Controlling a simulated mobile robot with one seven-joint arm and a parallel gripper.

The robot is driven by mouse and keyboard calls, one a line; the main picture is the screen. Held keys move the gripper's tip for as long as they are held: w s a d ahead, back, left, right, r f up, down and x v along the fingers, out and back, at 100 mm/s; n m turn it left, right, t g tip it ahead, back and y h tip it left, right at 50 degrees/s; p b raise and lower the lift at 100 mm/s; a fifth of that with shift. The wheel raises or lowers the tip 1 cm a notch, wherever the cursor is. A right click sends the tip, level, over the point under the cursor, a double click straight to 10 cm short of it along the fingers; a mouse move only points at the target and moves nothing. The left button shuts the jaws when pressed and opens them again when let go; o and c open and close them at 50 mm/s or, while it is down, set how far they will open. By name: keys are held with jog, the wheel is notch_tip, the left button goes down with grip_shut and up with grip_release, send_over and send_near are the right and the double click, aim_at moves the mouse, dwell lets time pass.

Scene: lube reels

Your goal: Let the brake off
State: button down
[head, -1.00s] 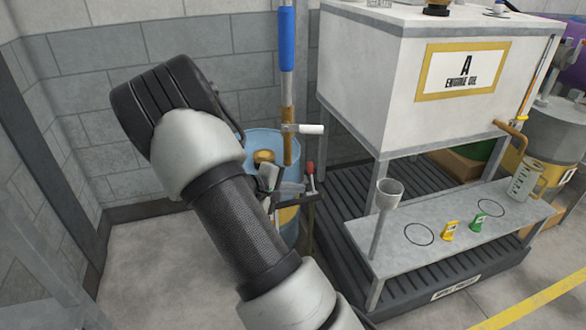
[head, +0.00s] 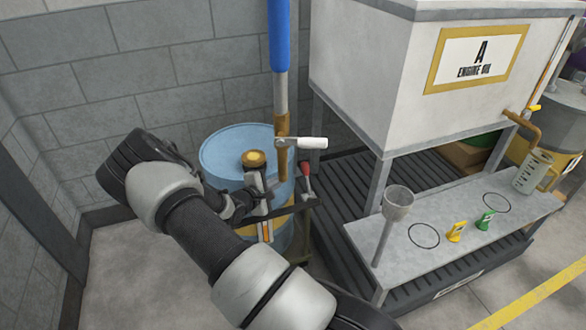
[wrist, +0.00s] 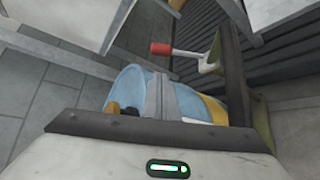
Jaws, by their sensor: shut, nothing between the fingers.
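The red-knobbed lever (head: 306,170), which looks like the brake handle, stands upright on the dark metal frame beside the blue drum in the head view. In the wrist view its red knob (wrist: 160,48) points left from a pale shaft and a pivot on the frame (wrist: 232,65). My gripper (wrist: 160,80) is shut and empty, its grey fingertips pointing towards the knob and appearing a little short of it. In the head view my gripper (head: 266,202) is beside the drum, left of and below the lever, partly hidden by my arm.
A white engine oil tank (head: 430,95) stands on the right. Its grey shelf (head: 455,262) holds a funnel, tags and a jug. Open floor lies at lower left.

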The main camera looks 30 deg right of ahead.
aim_at(307, 178)
jog(key=shift+s, duration=0.1)
jog(key=b+x, duration=0.3)
jog(key=x, duration=0.7)
jog(key=shift+r, duration=0.15)
